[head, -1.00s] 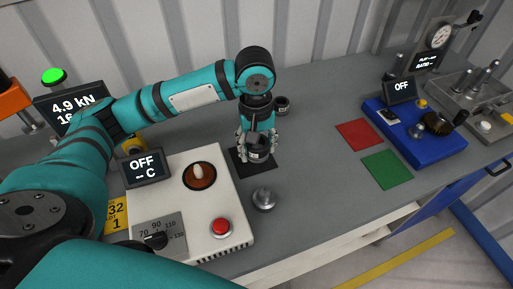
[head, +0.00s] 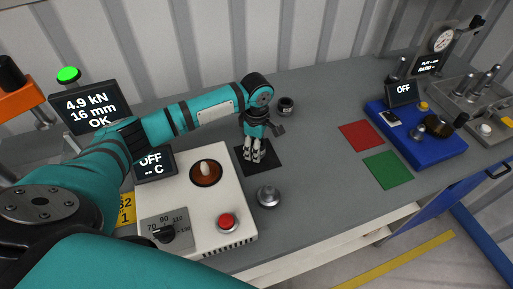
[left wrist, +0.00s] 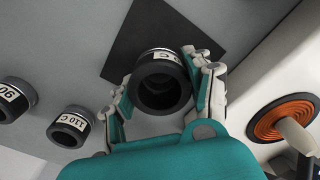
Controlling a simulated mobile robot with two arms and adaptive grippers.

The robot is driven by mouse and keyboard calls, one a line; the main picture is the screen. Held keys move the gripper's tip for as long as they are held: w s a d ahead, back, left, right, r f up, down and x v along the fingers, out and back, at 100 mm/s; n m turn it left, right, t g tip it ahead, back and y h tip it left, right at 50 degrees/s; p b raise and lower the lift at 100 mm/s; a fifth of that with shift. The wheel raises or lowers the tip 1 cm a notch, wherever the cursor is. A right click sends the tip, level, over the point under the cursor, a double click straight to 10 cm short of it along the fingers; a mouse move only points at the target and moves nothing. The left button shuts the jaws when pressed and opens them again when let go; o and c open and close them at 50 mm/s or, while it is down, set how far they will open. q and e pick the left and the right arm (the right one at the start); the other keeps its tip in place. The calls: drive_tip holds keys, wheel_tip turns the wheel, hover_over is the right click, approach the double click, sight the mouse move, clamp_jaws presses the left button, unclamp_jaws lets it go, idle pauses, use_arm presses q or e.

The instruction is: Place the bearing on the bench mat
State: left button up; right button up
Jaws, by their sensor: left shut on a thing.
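The bearing (left wrist: 160,81), a dark hollow ring with a metal band and a partly hidden white label, is between the fingers of my left gripper (left wrist: 160,92) in the left wrist view. The gripper is shut on it. The black square bench mat (head: 270,159) lies on the grey bench, right of the white heater unit. It also shows behind the bearing in the left wrist view (left wrist: 135,38). In the head view my left gripper (head: 254,154) points down over the mat, and the bearing cannot be made out there. Whether it touches the mat I cannot tell. My right gripper is out of view.
A dark ring (head: 285,106) stands behind the mat. The left wrist view shows rings labelled 110 C (left wrist: 72,127) and 90 (left wrist: 14,100). The heater (head: 205,205) and a silver knob-like piece (head: 268,196) are close. Red (head: 361,136) and green (head: 388,169) squares lie right.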

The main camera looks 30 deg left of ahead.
use_arm(q)
drive_tip(key=shift+f, duration=0.65)
drive_tip(key=o, duration=1.1)
drive_tip(key=shift+f, duration=0.1)
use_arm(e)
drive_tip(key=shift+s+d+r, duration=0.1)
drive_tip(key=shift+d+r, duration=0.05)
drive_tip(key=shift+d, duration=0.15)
use_arm(q)
wheel_tip(320, 180, up, 12)
drive_tip(key=shift+r+b, duration=0.15)
drive_tip(key=shift+b, duration=0.75)
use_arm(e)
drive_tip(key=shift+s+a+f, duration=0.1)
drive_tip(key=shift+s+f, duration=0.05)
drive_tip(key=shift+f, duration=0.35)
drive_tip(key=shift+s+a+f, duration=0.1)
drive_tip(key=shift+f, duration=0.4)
